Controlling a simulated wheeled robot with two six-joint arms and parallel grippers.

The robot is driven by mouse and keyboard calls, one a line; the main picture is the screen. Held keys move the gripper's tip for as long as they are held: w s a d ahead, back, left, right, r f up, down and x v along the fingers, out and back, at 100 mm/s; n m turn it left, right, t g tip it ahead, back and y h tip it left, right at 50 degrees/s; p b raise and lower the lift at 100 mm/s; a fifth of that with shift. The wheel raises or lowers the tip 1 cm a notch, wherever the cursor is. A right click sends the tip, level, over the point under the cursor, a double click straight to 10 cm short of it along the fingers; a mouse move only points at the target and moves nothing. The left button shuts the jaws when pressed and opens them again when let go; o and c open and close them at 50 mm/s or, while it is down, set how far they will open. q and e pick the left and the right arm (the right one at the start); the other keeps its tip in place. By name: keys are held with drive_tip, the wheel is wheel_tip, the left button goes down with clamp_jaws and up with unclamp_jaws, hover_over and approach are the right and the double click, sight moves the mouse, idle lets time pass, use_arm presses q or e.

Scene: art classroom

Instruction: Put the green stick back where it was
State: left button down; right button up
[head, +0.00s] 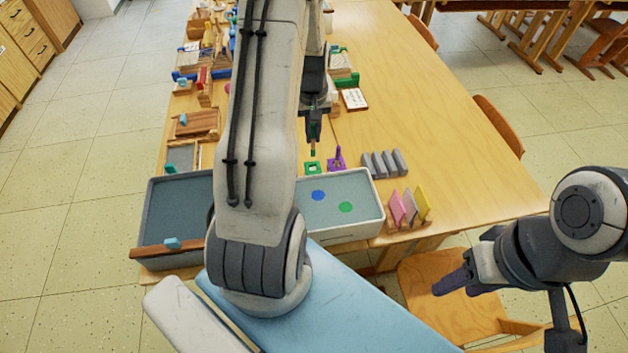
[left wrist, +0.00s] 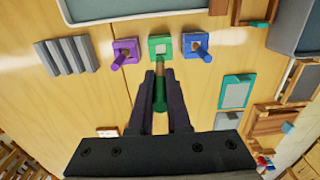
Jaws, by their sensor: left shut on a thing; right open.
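My left gripper (head: 313,138) is shut on the green stick (left wrist: 160,95), which points down from its fingertips. In the head view the stick's lower end (head: 313,153) shows just above the green square holder (head: 313,168), with a small gap in the picture. The green holder also shows in the left wrist view (left wrist: 160,47), with no stick standing in it. A purple holder (head: 337,162) with a purple stick and a blue holder (left wrist: 195,46) with a blue stick flank it. My arm hides the blue one in the head view. My right gripper (head: 452,282) is open and empty near the chair.
A pale tray (head: 372,222) with a blue and a green spot lies in front of the holders. Grey blocks (head: 385,163) and a wooden rack with coloured panels (head: 408,208) stand to the right. A dark tray (head: 165,215) is at left. The table's right side is clear.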

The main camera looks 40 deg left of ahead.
sight(313, 156)
use_arm(q)
wheel_tip(313, 156, down, 10)
drive_tip(key=shift+r+p, duration=0.2)
drive_tip(key=shift+p, duration=0.7)
drive_tip(key=shift+f, duration=0.25)
drive_tip(key=shift+f, duration=0.2)
drive_tip(key=c, duration=0.9)
unclamp_jaws()
